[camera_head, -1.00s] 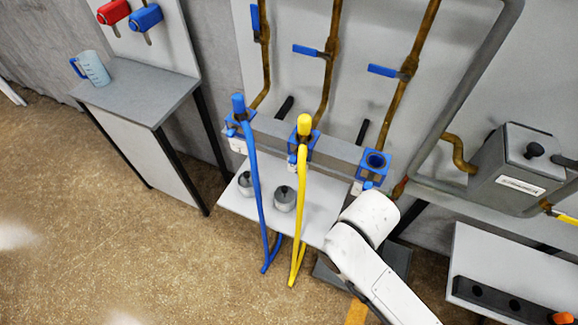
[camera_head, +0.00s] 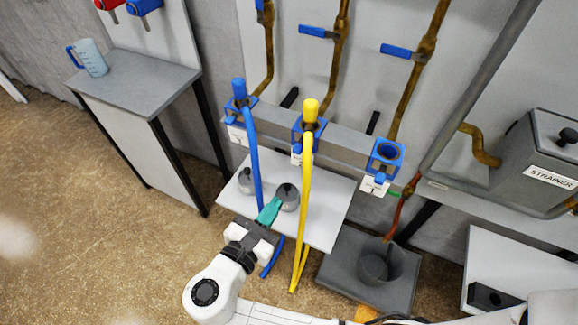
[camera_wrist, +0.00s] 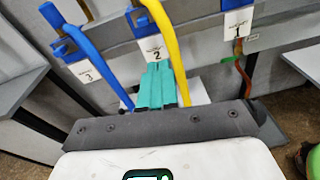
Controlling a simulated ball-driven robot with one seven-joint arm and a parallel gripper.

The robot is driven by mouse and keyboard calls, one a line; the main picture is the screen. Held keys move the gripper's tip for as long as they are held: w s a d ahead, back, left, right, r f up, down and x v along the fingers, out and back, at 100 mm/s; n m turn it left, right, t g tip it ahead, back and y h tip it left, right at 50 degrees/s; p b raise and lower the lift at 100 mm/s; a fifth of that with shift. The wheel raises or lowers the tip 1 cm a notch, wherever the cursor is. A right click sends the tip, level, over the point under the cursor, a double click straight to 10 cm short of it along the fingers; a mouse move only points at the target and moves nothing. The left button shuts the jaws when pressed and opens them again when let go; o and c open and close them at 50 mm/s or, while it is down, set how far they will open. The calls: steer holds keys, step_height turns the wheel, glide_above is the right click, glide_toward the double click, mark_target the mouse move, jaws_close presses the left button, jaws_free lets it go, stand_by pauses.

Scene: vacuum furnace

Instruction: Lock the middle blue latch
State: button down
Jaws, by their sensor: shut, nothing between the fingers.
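The middle blue socket (camera_head: 308,128) has the yellow hose (camera_head: 303,190) plugged into it. Its small blue latch (camera_head: 297,149) shows at the lower front, just above the white tag; whether it is locked is too small to tell. In the wrist view the blue latch (camera_wrist: 138,17) is partly cut by the top edge, above the tag "2" (camera_wrist: 153,48). My gripper (camera_head: 277,202) has teal fingers shut together and empty, below the middle socket, over the white shelf. In the wrist view its fingertips (camera_wrist: 158,67) point up just below tag 2, left of the yellow hose.
The blue hose (camera_head: 254,160) hangs from the left socket, close to my gripper. The right socket (camera_head: 386,155) is empty. Two grey weight-like pieces, one here (camera_head: 246,180), stand on the white shelf (camera_head: 325,215). A dark bucket (camera_head: 388,265) stands at lower right.

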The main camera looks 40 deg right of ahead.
mark_target(295, 153)
steer(key=a+n, duration=0.1)
steer(key=w+a+r+t+h, duration=0.1)
steer(key=shift+a+r+n, duration=0.1)
steer(key=shift+a+n, duration=0.2)
steer(key=shift+n, duration=0.1)
steer(key=p+x, duration=0.1)
steer(key=x, duration=1.3)
steer(key=shift+r+p, duration=0.15)
steer(key=shift+p, duration=0.2)
steer(key=shift+p+x, duration=0.55)
steer(key=shift+x, duration=0.35)
